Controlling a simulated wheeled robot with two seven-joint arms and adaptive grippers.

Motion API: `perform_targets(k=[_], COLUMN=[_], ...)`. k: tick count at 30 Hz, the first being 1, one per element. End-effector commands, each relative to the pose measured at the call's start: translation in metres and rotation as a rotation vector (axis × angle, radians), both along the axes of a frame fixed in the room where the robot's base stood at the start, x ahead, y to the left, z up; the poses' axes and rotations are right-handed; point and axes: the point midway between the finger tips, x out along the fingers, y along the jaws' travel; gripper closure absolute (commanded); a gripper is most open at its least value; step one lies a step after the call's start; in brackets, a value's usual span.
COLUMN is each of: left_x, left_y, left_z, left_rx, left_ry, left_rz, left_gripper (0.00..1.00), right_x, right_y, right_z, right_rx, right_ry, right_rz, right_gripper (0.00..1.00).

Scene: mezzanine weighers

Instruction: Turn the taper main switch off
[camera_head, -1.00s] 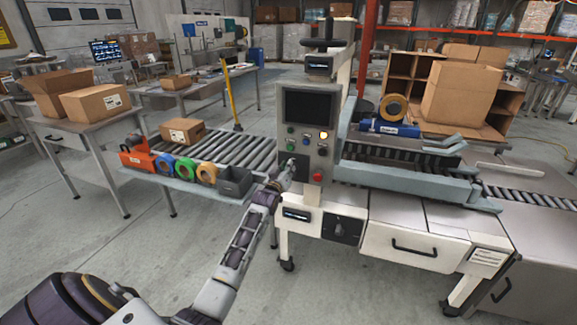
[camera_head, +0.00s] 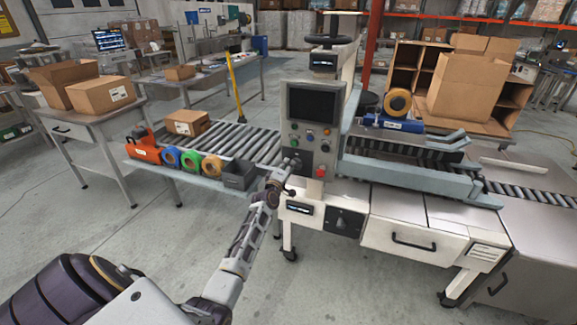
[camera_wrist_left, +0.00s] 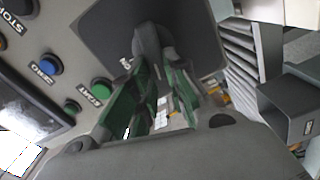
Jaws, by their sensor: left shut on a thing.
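The taper control panel (camera_head: 313,112) stands upright in the middle of the head view, with a dark screen (camera_head: 313,103) at its top. The main switch is on a dark plate low on the panel, mostly hidden by my left gripper (camera_head: 291,163) in that view. In the left wrist view, the dark plate (camera_wrist_left: 105,35) fills the top centre, and the switch's dark knob (camera_wrist_left: 150,40) sits between my green-padded fingers (camera_wrist_left: 152,82). My left gripper is shut on the knob. My right gripper is not in view.
A red button (camera_head: 320,172) sits beside the gripper on the panel. A green START button (camera_wrist_left: 101,88) and a blue button (camera_wrist_left: 50,65) are close by in the wrist view. A grey bin (camera_head: 239,175) and tape rolls (camera_head: 190,163) stand left of the panel.

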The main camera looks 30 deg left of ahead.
Motion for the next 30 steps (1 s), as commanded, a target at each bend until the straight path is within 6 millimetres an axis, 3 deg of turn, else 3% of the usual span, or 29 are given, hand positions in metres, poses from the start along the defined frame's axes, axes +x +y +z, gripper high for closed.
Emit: perform_targets(k=[10, 27, 28, 30], left_x=[-0.0004, -0.0004, -0.0004, -0.0004], left_y=[0.0013, 0.0011, 0.0011, 0.0011], left_z=[-0.0059, -0.007, -0.007, -0.007], left_rx=[-0.203, -0.25, -0.25, -0.25], left_ry=[-0.049, -0.059, -0.059, -0.059], left_rz=[0.001, 0.001, 0.001, 0.001], left_gripper=[1.0, 1.0, 0.83, 0.74], right_x=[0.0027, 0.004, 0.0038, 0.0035], right_y=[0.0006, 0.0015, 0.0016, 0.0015], right_z=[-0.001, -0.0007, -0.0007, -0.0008], right_rx=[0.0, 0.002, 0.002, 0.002], right_ry=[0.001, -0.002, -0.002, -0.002], right_rz=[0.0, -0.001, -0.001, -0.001], right_gripper=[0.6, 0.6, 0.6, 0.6])
